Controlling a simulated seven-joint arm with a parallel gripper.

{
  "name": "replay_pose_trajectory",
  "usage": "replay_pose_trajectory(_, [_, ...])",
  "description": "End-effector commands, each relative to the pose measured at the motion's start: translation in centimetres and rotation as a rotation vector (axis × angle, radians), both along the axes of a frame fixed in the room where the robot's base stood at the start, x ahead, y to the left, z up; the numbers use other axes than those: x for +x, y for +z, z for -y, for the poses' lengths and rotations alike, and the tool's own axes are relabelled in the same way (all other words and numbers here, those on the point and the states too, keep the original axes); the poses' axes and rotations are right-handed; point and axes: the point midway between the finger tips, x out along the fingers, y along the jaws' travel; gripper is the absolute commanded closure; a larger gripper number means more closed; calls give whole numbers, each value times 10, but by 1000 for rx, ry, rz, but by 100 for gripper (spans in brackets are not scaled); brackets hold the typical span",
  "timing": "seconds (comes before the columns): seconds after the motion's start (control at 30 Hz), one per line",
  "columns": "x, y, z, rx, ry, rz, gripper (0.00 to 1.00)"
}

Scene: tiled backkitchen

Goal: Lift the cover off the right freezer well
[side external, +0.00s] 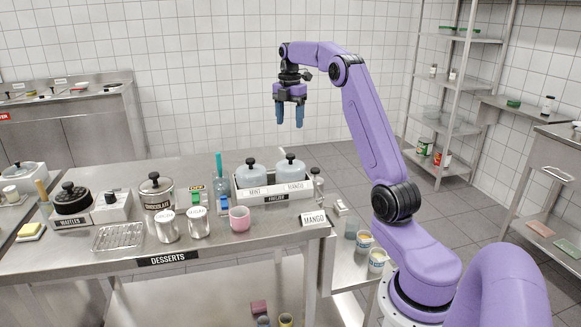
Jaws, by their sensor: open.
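The white freezer box (275,198) stands at the back right of the steel table. It has two wells side by side, labelled MINT and MANGO. The right well's cover (291,170) is a pale dome with a black knob and sits on its well, behind the MANGO label. The left well's cover (252,177) looks the same and sits behind the MINT label. My gripper (289,121) is open and empty, its blue fingers pointing down. It hangs in the air, appearing above the right cover in the picture and apart from it. What lies under the covers is hidden.
A pink cup (239,219), two cans, a chocolate jar (156,192) and a teal scoop or bottle (219,178) stand left of the freezer. A MANGO sign (314,219) stands at the table's right front corner. A dark-topped bottle (317,184) stands close right of the freezer.

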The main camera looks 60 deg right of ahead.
Motion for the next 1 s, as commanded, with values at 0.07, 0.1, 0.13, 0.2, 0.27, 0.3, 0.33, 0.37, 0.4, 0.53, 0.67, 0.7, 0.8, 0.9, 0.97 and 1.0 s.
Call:
replay_pose_trajectory(0.07, [-1,-13,0,2,-2,-4,38])
replay_pose_trajectory(0.1, [-1,-21,0,2,-1,-4,38])
replay_pose_trajectory(0.13, [-1,-26,0,2,-1,-4,38])
replay_pose_trajectory(0.2, [-1,-39,0,3,-1,-4,38])
replay_pose_trajectory(0.27, [-1,-50,0,3,-2,-4,38])
replay_pose_trajectory(0.3, [-1,-56,0,2,-2,-3,38])
replay_pose_trajectory(0.33, [-1,-61,0,2,-1,-3,38])
replay_pose_trajectory(0.37, [-1,-64,0,1,-1,-2,38])
replay_pose_trajectory(0.4, [-1,-69,0,1,-1,-2,38])
replay_pose_trajectory(0.53, [0,-78,0,0,-1,0,38])
replay_pose_trajectory(0.67, [-1,-86,1,1,-1,-2,38])
replay_pose_trajectory(0.7, [-1,-90,1,1,-2,-2,38])
replay_pose_trajectory(0.8, [-1,-104,3,2,-2,-3,38])
replay_pose_trajectory(0.9, [-1,-118,4,1,-1,-2,38])
replay_pose_trajectory(0.97, [-1,-124,4,1,-1,-2,38])
replay_pose_trajectory(1.0, [-1,-128,4,1,-1,-1,38])
